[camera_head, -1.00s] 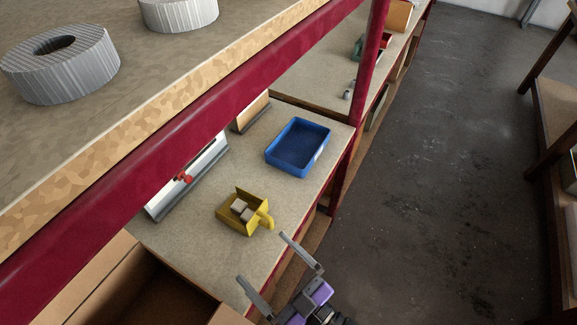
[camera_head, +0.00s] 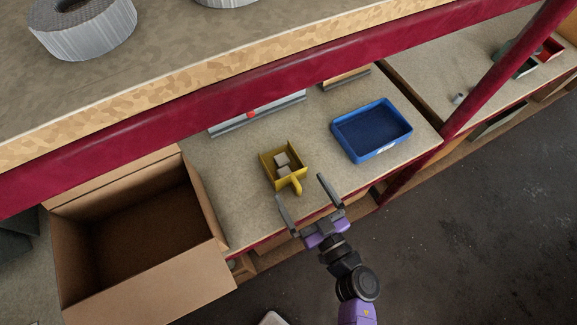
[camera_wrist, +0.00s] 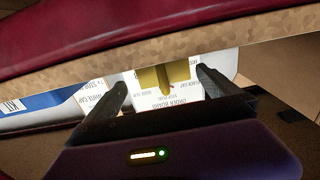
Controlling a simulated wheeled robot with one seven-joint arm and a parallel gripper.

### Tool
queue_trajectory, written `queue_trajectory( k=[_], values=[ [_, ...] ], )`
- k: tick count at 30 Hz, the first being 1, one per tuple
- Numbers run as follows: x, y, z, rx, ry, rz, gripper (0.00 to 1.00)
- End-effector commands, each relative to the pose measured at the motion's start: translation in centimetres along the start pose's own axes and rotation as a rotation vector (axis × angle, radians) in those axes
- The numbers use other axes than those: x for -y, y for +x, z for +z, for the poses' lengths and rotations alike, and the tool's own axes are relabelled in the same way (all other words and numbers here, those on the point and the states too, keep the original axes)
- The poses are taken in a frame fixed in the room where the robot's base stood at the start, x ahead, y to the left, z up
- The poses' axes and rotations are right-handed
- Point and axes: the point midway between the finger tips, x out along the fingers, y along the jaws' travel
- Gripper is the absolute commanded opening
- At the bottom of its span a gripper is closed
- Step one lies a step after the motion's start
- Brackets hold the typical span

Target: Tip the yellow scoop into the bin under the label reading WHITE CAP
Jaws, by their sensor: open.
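The yellow scoop (camera_head: 269,169) sits on the shelf board in the head view, holding pale blocks (camera_head: 283,166). Its handle (camera_head: 296,186) points toward my gripper (camera_head: 300,189). My gripper is open, its fingertips near either side of the handle; I cannot tell whether they touch it. In the wrist view the scoop (camera_wrist: 165,75) shows between the fingers of my gripper (camera_wrist: 160,79). Printed labels there include one that seems to read WHITE CAP (camera_wrist: 99,97). I cannot tell which bin it stands over.
A blue tray (camera_head: 336,130) stands right of the scoop. An open cardboard box (camera_head: 150,285) is at the left. A red beam (camera_head: 190,135) and upper shelf overhang the board. A red post (camera_head: 475,105) stands at the right. A white panel (camera_head: 285,105) stands behind the scoop.

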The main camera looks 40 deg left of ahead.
Motion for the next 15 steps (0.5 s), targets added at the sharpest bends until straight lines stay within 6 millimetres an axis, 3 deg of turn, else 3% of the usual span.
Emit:
queue_trajectory(
  k=[15],
  values=[
    [0.4,6.3,0.1,-0.002,0.001,0.0,1.0]
  ],
)
